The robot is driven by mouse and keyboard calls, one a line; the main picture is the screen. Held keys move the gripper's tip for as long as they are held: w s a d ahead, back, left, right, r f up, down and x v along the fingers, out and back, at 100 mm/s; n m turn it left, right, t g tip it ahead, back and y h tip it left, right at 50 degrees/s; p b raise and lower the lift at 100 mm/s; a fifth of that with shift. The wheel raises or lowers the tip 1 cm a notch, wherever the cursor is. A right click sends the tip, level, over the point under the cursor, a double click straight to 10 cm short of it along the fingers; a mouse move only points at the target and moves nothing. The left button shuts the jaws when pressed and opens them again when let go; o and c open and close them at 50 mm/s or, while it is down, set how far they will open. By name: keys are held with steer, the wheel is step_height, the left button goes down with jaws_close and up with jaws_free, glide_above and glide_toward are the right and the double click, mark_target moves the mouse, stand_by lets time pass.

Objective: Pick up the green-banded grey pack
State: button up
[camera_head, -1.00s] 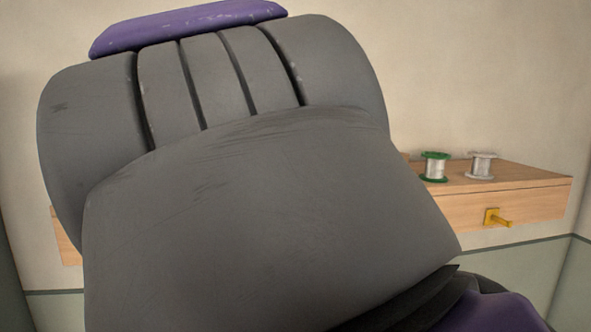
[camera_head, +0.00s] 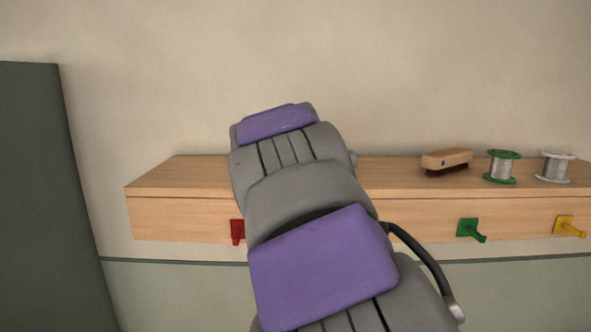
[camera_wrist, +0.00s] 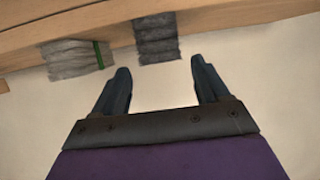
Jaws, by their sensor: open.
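The green-banded grey pack (camera_wrist: 70,61) shows in the wrist view at upper left, against the wooden shelf. It is light grey and rough, with a narrow green band near its right end. A darker grey pack (camera_wrist: 157,38) is to its right, straight beyond the gap between my fingers. My gripper (camera_wrist: 160,68) is open and empty. Its left fingertip is a little right of and below the green-banded pack, apart from it in the picture. Neither pack shows in the head view, where my arm covers the middle of the shelf.
The wooden shelf (camera_head: 165,215) carries a wooden brush (camera_head: 447,160), a green spool (camera_head: 502,166) and a white spool (camera_head: 556,166) at right. Red (camera_head: 237,232), green (camera_head: 470,229) and yellow (camera_head: 569,226) pegs stick out of its front. A dark green panel (camera_head: 30,200) stands at left.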

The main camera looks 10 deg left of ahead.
steer(key=shift+w+d+p, duration=0.15)
steer(key=shift+w+p, duration=0.15)
steer(key=shift+w, duration=0.15)
steer(key=x, duration=0.2)
steer(key=p+x, duration=0.1)
steer(key=shift+w+a+f, duration=0.2)
steer(key=shift+w+a, duration=0.05)
steer(key=shift+a, duration=0.05)
steer(key=shift+w+a+f, duration=0.1)
steer(key=shift+w+a, duration=0.1)
steer(key=shift+a, duration=0.3)
steer(key=shift+s+a, duration=0.15)
steer(key=shift+s, duration=0.15)
steer(key=shift+c, duration=0.6)
steer(key=shift+d, duration=0.5)
steer(key=c, duration=0.5)
steer(key=shift+d, duration=0.15)
steer(key=shift+c, duration=1.2)
steer(key=c, duration=0.3)
steer(key=shift+a, duration=0.4)
steer(key=shift+c, duration=0.2)
